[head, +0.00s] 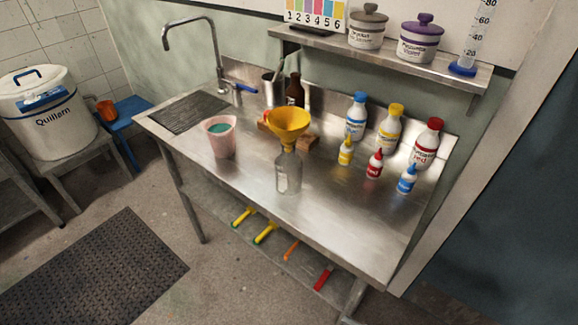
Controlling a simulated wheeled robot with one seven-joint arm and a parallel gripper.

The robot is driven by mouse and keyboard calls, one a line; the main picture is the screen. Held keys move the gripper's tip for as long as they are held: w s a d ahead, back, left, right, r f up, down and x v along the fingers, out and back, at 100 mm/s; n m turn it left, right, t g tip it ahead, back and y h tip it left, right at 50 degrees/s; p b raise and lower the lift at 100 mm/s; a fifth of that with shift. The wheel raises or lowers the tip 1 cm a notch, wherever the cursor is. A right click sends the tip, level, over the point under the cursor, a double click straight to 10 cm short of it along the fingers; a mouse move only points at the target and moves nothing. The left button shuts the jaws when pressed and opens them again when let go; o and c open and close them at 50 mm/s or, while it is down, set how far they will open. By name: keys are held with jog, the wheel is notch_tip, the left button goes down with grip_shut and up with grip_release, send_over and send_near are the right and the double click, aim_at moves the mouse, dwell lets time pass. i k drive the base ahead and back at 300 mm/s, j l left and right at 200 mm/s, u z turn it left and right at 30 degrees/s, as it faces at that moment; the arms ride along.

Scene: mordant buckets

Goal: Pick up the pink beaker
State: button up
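The pink beaker (221,141) stands upright on the steel table (345,225), near its front edge and left of the middle. It is translucent and holds a teal-green content. It stands apart from the clear bottle (288,174) to its right, which has a yellow funnel (289,123) in its mouth. Nothing covers the beaker in the head view. My gripper is not in view.
Several bottles with coloured caps, such as the blue-capped one (355,117), stand at the right back. A tap (217,60) and dark drain mat (190,112) are at the left. A shelf (375,55) overhangs the back. The table's front right is clear.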

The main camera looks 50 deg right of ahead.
aim_at(219, 130)
jog(key=i+j+z, duration=0.1)
jog(key=i+j, duration=0.3)
jog(key=j, duration=0.2)
jog(key=i+j+z, duration=0.25)
jog(key=i+j, duration=0.15)
jog(key=j, duration=0.2)
jog(key=i+j+z, duration=0.1)
jog(key=j, duration=0.25)
jog(key=i+j, duration=0.25)
jog(key=i+j+z, duration=0.15)
jog(key=j, duration=0.3)
jog(key=i+j+z, duration=0.1)
jog(key=j, duration=0.25)
